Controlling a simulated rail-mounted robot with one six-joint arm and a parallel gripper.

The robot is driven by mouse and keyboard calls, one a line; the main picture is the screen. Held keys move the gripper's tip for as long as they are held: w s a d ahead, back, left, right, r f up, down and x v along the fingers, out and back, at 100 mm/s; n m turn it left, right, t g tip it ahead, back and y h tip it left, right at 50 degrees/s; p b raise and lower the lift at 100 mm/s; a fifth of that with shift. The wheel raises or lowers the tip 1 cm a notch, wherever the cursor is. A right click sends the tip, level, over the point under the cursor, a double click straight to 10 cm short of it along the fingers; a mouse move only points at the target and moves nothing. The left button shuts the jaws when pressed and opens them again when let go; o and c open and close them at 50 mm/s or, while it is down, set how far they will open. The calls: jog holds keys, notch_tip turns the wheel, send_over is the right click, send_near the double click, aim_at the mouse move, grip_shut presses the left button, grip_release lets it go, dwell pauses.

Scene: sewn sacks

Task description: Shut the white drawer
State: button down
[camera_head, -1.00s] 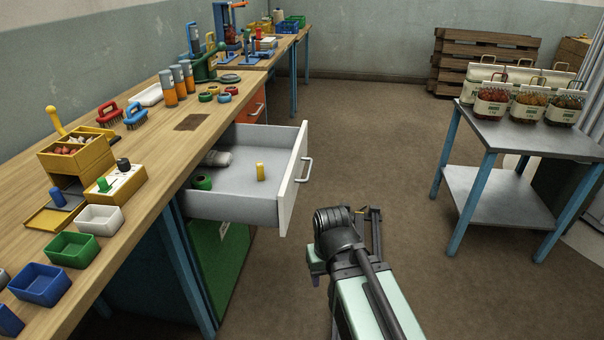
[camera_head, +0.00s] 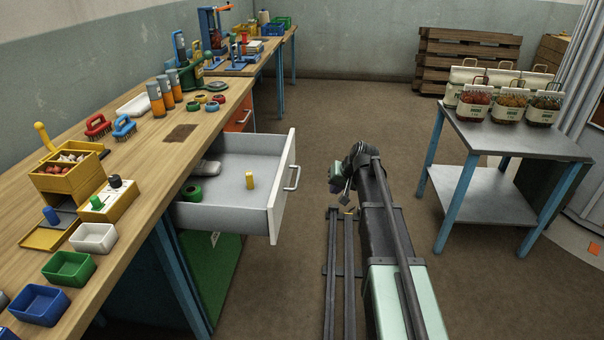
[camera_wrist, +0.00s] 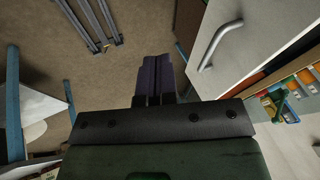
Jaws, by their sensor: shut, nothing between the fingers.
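The white drawer (camera_head: 283,190) is pulled well out from under the wooden bench, with its front panel and bar handle (camera_head: 293,178) facing right. Inside it are a yellow cylinder (camera_head: 250,180), a green roll (camera_head: 192,193) and a grey item (camera_head: 207,168). My gripper (camera_head: 340,184) is to the right of the drawer front, apart from it. In the wrist view my gripper's dark fingers (camera_wrist: 155,72) are together and empty. The drawer front (camera_wrist: 250,35) and its handle (camera_wrist: 217,44) show to their right there, not touching the fingers.
The bench (camera_head: 150,150) at left holds bins, brushes and bottles. A steel side table (camera_head: 510,137) with several sewn sacks (camera_head: 508,104) stands at right.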

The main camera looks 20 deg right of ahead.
jog(key=w+r+t, duration=0.2)
jog(key=w, duration=0.5)
jog(key=w+a+f+b, duration=0.6)
jog(key=f+b, duration=0.1)
jog(key=shift+a+y, duration=0.15)
jog(key=shift+y, duration=0.15)
jog(key=shift+a, duration=0.1)
